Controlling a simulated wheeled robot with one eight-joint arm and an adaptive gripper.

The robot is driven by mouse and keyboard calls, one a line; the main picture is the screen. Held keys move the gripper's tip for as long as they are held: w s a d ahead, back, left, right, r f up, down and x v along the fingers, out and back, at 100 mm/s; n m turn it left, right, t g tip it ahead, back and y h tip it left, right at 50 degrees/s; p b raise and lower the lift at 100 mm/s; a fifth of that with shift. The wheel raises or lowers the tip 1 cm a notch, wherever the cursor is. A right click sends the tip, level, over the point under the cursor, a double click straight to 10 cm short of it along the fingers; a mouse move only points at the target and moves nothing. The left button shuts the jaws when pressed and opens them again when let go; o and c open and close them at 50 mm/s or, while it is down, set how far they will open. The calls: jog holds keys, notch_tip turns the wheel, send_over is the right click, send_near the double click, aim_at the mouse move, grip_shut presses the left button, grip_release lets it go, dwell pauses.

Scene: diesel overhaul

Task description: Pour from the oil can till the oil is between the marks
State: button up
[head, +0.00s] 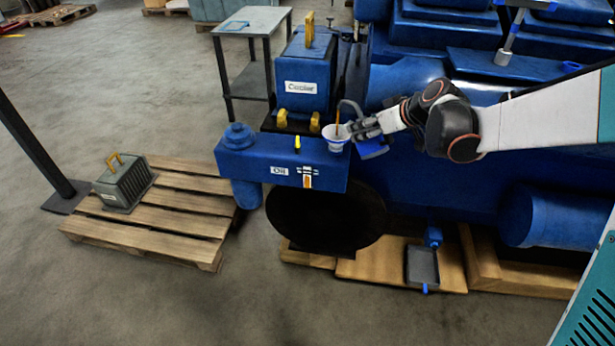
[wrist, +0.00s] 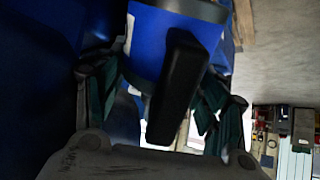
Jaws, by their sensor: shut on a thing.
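My gripper (head: 366,127) is shut on the handle of the blue oil can (head: 373,150). In the wrist view the fingers sit on both sides of the can's black handle (wrist: 180,85), with the blue can body (wrist: 148,45) behind it. The can's dark curved spout arches over the white funnel (head: 336,138). An amber streak (head: 337,122), apparently oil, shows between spout and funnel. The funnel stands on the blue oil tank (head: 235,158), labelled "Oil". The sight gauge (head: 307,178) on its front shows amber; its level against the marks is too small to tell.
A blue cooler box (head: 305,85) with yellow clamps stands behind the tank. A wooden pallet (head: 150,228) with a grey-green yellow-handled cover (head: 124,187) is at left. A grey table (head: 262,20) stands behind. The blue engine (head: 440,185) fills the right.

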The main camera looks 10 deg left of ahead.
jog(key=shift+w+a+r+g+h+p, duration=0.15)
jog(key=shift+r+g+h+p, duration=0.2)
jog(key=shift+g+h+p, duration=0.4)
dwell(2.3)
jog(key=shift+w+a+r+g+h+p, duration=0.2)
jog(key=shift+g+h+p, duration=0.25)
jog(key=shift+g+p, duration=0.15)
dwell(4.3)
